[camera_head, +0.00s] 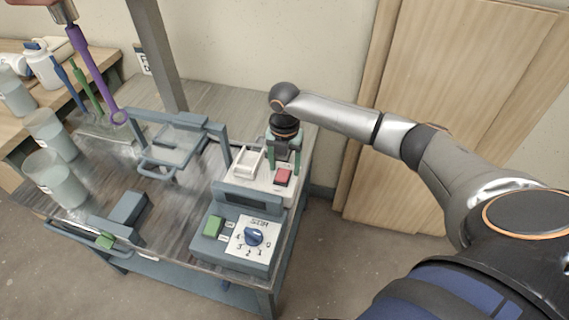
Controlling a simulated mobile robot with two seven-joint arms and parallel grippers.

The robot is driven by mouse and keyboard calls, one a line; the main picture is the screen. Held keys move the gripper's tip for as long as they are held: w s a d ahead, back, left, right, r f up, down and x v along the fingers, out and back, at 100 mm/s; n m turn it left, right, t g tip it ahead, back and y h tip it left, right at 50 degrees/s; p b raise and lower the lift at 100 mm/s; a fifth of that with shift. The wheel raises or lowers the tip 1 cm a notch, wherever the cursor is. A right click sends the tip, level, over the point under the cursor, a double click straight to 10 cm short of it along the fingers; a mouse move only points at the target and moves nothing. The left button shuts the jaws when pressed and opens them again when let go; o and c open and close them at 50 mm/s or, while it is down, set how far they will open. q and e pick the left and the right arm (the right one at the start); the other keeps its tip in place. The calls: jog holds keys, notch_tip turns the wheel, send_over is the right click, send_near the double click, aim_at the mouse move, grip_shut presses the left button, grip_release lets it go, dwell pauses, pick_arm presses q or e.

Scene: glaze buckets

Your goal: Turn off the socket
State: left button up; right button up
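The socket is a white block (262,190) on the right side of the bench, with a red switch (283,176) on its front right part. Whether the switch is on or off cannot be told. My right gripper (284,158) points down over the back right of the socket, just behind the red switch. Its two greenish fingers stand apart, with nothing clearly held between them. Whether the fingertips touch the socket cannot be told.
A control box with a blue dial (254,236) and green button (213,226) stands in front of the socket. A grey clamp frame (170,160), clear buckets (55,178) and a hanging purple stirrer (92,70) are left. A wooden door (450,90) is behind my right arm.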

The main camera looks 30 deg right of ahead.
grip_shut()
jog(key=t+h+p, duration=0.1)
jog(key=p, duration=0.2)
jog(key=r+h+p, duration=0.1)
jog(key=p, duration=0.2)
jog(key=shift+s+a+t, duration=0.3)
jog(key=shift+s+t, duration=0.05)
jog(key=shift+t, duration=0.05)
jog(key=shift+f+t+h+p, duration=0.15)
jog(key=shift+t+h+p, duration=0.3)
jog(key=shift+p, duration=0.3)
jog(key=shift+f, duration=0.1)
jog(key=shift+o, duration=0.6)
grip_release()
jog(key=shift+a, duration=0.1)
